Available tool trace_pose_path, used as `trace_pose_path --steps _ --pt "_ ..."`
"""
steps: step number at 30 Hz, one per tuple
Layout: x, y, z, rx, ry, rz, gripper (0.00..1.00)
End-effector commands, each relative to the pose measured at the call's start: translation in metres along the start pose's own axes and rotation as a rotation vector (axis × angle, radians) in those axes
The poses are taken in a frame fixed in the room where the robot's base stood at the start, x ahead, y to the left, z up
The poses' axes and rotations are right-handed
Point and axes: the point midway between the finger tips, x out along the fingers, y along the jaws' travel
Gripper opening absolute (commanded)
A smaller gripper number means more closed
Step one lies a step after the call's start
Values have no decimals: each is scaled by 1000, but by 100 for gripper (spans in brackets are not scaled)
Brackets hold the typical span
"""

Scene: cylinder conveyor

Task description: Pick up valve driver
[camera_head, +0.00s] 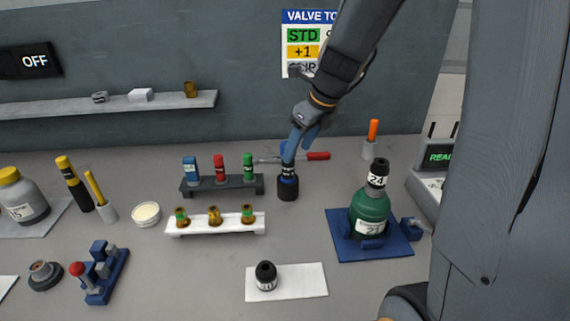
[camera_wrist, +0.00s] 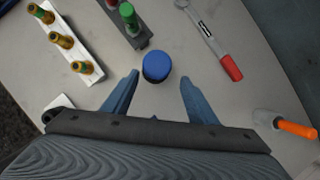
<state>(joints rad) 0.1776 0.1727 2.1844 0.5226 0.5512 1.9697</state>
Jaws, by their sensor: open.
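The likely valve driver (camera_head: 288,188) is a short upright tool with a dark body, standing on the grey bench. Its round blue top (camera_wrist: 156,66) shows in the wrist view, just ahead of and between my two fingertips. My gripper (camera_head: 289,160) comes down from above over the tool; in the wrist view my gripper (camera_wrist: 159,79) is open, with a blue finger to each side and nothing between them held. Clear space shows between each finger and the blue top in the wrist view. The height gap is hard to judge.
A dark rack (camera_head: 222,188) with blue, red and green pieces stands left, and a white rack (camera_head: 215,229) in front of it. A red-handled wrench (camera_head: 318,156) lies behind. A green bottle (camera_head: 370,212) stands on a blue base (camera_head: 345,250) at right.

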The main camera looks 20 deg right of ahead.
Motion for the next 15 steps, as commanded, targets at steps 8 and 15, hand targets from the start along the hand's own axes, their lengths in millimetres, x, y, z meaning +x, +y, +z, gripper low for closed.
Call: trace_pose_path --steps 8,15 --pt "29 9 4 -11 2 9 53" --pt "59 14 2 -11 4 10 53"
